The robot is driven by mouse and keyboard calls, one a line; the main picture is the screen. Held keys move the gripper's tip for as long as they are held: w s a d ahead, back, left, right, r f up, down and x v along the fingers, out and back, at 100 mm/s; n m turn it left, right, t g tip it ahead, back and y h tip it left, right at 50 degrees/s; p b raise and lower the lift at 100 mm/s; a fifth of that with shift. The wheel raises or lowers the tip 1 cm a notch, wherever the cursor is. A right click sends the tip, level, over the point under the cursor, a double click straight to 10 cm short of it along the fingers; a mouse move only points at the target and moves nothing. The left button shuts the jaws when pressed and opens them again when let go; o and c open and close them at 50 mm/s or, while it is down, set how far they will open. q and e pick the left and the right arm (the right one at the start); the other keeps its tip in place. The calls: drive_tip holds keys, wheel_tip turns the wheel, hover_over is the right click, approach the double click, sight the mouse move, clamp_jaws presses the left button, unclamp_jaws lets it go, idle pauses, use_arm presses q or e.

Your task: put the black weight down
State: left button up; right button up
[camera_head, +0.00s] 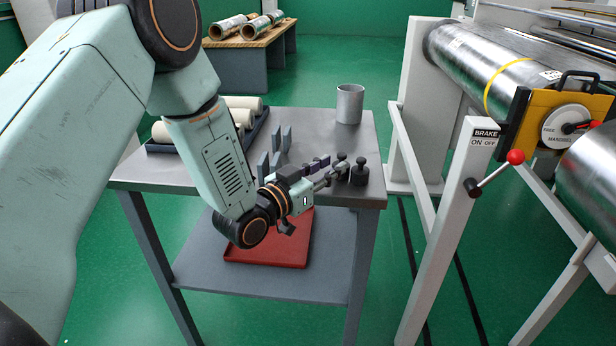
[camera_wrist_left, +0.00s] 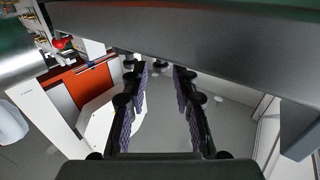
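Two small black weights with knobs stand close together near the right edge of the grey table: a rear one (camera_head: 342,160) and a front one (camera_head: 359,173). My left gripper (camera_head: 327,171) reaches in low over the table from the left, its fingertips pointing at the weights and close to the rear one. In the left wrist view its two fingers (camera_wrist_left: 160,80) with purple pads stand apart, and I see no weight clamped between them. Small dark shapes show near the fingertips there, too unclear to name. My right gripper is in neither view.
A grey cup (camera_head: 350,104) stands at the table's back right. Grey upright plates (camera_head: 281,138) and a dark tray of pale rolls (camera_head: 262,122) are behind my arm. A red tray (camera_head: 268,254) lies on the lower shelf. A roller machine with a brake lever (camera_head: 495,172) stands right.

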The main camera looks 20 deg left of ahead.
use_arm(q)
drive_tip(key=shift+p+v, duration=0.85)
drive_tip(key=shift+v, duration=3.75)
drive_tip(key=s+d+f+n+g+y, duration=0.1)
drive_tip(key=s+f+g+y, duration=0.1)
drive_tip(key=s+f+g, duration=0.6)
drive_tip(key=s+d+f+n+g+y, duration=0.1)
drive_tip(key=s+f, duration=0.4)
drive_tip(key=f, duration=0.7)
drive_tip(key=s+a+f+n+g+y, duration=0.1)
drive_tip(key=s+f+g, duration=0.2)
drive_tip(key=s, duration=0.7)
drive_tip(key=s+a+f+n+g+y, duration=0.1)
drive_tip(key=s+f+g, duration=0.3)
drive_tip(key=s, duration=0.7)
drive_tip(key=shift+f+g+y, duration=0.15)
drive_tip(key=shift+g+y, duration=0.35)
drive_tip(key=shift+y, duration=0.1)
drive_tip(key=shift+d, duration=0.1)
